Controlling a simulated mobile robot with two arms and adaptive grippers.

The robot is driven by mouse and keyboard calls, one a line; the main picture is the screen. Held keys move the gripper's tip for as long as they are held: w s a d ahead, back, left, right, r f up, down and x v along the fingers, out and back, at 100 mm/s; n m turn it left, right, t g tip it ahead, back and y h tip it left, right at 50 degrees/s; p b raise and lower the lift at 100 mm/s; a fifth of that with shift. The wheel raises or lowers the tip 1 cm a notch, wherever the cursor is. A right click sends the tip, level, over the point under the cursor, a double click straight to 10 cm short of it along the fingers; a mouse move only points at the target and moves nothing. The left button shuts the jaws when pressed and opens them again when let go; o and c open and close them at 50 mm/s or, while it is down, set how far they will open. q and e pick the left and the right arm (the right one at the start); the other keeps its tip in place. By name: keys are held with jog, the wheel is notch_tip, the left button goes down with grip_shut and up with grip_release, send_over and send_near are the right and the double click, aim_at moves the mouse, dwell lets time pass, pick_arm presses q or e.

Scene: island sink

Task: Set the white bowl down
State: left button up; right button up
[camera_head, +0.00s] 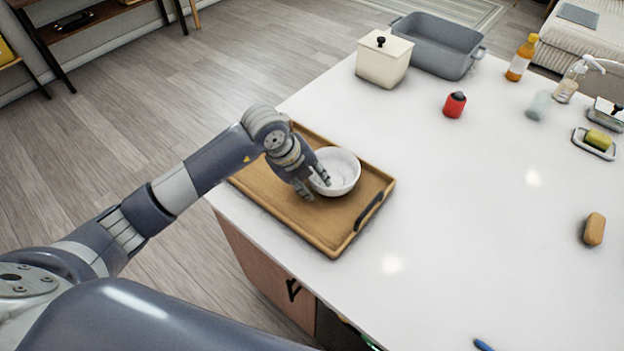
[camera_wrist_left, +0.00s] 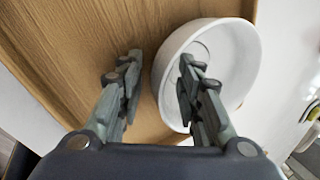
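The white bowl (camera_head: 345,172) stands upright on the wooden tray (camera_head: 335,236), toward the tray's far right part. My left gripper (camera_head: 317,188) is at the bowl's near-left rim, with one finger inside the bowl and one outside. In the left wrist view the bowl (camera_wrist_left: 238,50) lies right of centre on the tray (camera_wrist_left: 75,40). There the fingers of my left gripper (camera_wrist_left: 159,68) stand apart on either side of the bowl's wall, with a visible gap to the wall. The inside of the bowl looks empty. My right gripper is not in view.
The tray lies at the island's left edge. Behind are a cream canister (camera_head: 384,62), a grey basin (camera_head: 437,45), a red shaker (camera_head: 454,105) and an orange bottle (camera_head: 521,60). A brown sponge-like block (camera_head: 594,229) lies right. The countertop (camera_head: 470,200) right of the tray is clear.

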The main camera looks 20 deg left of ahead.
pick_arm(q)
jog(key=b+v, duration=0.2)
jog(key=v, duration=1)
jog(key=shift+a, duration=0.1)
dwell(0.4)
